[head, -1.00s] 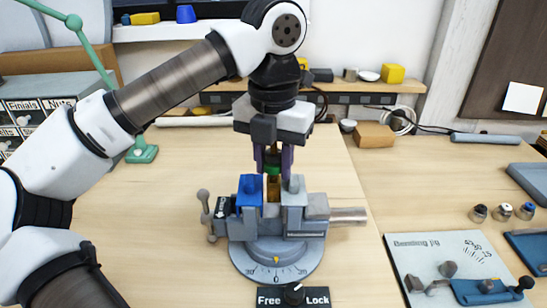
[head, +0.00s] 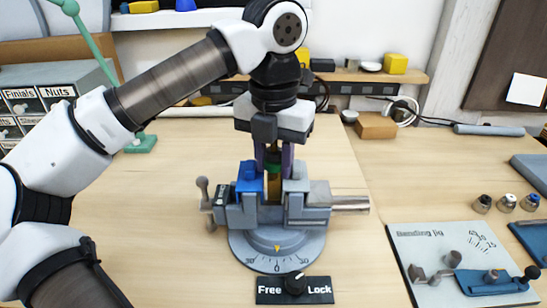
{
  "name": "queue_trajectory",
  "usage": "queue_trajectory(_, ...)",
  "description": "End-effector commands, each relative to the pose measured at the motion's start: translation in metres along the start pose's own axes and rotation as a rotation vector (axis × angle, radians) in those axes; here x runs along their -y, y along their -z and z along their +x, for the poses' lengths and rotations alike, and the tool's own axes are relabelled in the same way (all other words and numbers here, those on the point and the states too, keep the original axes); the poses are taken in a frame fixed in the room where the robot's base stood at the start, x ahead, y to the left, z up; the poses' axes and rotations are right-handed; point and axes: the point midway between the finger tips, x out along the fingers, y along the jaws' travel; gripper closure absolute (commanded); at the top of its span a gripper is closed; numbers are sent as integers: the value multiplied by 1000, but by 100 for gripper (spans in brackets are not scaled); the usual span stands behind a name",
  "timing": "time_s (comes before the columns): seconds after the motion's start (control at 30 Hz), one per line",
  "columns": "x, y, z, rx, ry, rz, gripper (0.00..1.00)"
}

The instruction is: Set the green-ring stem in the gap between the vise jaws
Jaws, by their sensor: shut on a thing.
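The vise (head: 318,205) stands on the bench on a round graduated base, with a blue jaw piece (head: 248,180) on the left and a grey jaw piece (head: 297,180) on the right. The green-ring stem (head: 273,178) is brass and upright, its green band just below my gripper. Its lower part is in the gap between the jaws. I cannot tell whether it touches them or rests on the bottom. My gripper (head: 273,158) points straight down, with purple fingers shut on the stem just above the jaws.
A Free/Lock dial plate (head: 294,290) lies in front of the vise. A bending jig (head: 440,245) and several small capped parts (head: 506,203) are to the right. Labelled drawers (head: 45,95) and a green lamp arm (head: 95,45) stand at the left.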

Motion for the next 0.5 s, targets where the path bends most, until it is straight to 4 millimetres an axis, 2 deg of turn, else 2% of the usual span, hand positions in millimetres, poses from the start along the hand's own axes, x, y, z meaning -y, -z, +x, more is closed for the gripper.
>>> queue_trajectory(0.23, 1, -1, -1, 7, 2, -1, 100)
queue_trajectory(0.27, 1, -1, -1, 7, 2, -1, 66)
queue_trajectory(0.4, 1, -1, -2, 7, 3, 0, 48)
queue_trajectory(0.5, 1, -1, -1, 7, 3, 1, 46)
